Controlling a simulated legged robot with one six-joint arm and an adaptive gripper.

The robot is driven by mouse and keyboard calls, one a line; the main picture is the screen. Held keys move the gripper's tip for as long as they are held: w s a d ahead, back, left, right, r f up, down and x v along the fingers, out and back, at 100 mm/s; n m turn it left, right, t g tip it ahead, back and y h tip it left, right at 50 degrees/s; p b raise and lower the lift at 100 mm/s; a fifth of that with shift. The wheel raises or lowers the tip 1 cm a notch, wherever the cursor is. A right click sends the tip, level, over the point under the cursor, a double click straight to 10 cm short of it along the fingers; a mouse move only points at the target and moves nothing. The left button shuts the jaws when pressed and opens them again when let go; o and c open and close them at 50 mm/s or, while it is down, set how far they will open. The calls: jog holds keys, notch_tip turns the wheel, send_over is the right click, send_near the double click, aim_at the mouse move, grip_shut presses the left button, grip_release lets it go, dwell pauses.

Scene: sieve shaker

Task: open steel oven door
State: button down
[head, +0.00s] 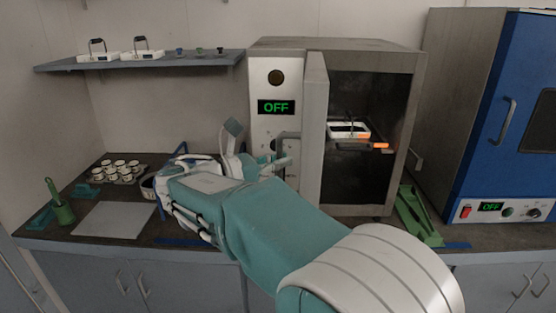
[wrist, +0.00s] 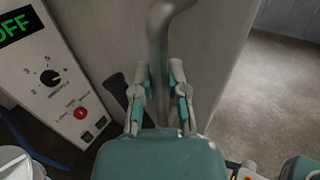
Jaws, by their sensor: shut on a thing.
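The steel oven (head: 395,52) stands on the bench, and its panel display reads OFF in green. Its door (head: 315,105) stands open, swung out toward me and seen nearly edge-on beside the control panel. My gripper (head: 280,163) is at the door's handle (head: 287,135). In the wrist view, the bent grey handle (wrist: 158,45) runs down between the two fingers of my gripper (wrist: 160,90), and they are shut on it. The door's flat face (wrist: 205,60) lies behind. In the head view, my arm hides part of the panel.
Inside the oven, a white tray (head: 340,128) sits on a rack with an orange glow beside it. A wall shelf (head: 150,62) and several small cups (head: 120,168) are left.

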jog(key=c, duration=0.6)
grip_release()
jog(key=shift+a, duration=0.1)
jog(key=shift+c, duration=0.2)
jog(key=shift+a, duration=0.15)
jog(key=v, duration=1.2)
jog(key=shift+w, duration=0.2)
jog(key=shift+a+f, duration=0.1)
jog(key=shift+f, duration=0.05)
